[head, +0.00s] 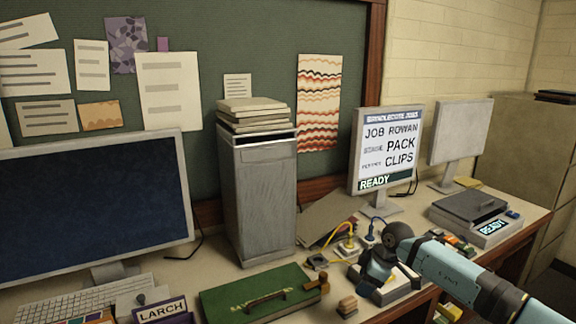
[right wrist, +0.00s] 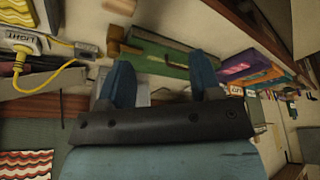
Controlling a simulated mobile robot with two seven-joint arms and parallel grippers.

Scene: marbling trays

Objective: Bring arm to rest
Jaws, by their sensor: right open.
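My right arm (head: 455,272) comes in from the lower right of the head view and bends down at a dark joint. Its right gripper (head: 370,284) is over the desk, right of the green case (head: 258,293). In the right wrist view the two blue fingers of the right gripper (right wrist: 163,80) stand apart with nothing between them. The green case (right wrist: 172,64) shows beyond the fingers there. Whether the fingertips touch anything on the desk I cannot tell. My left gripper is not in view.
A grey cabinet (head: 262,190) with stacked books stands behind the green case. Yellow and blue plugs (head: 350,243) with cables lie close behind my right gripper. A scale (head: 478,218) stands at the right. A lit monitor (head: 388,150) is at the back. Small wooden blocks (head: 347,306) lie near the front edge.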

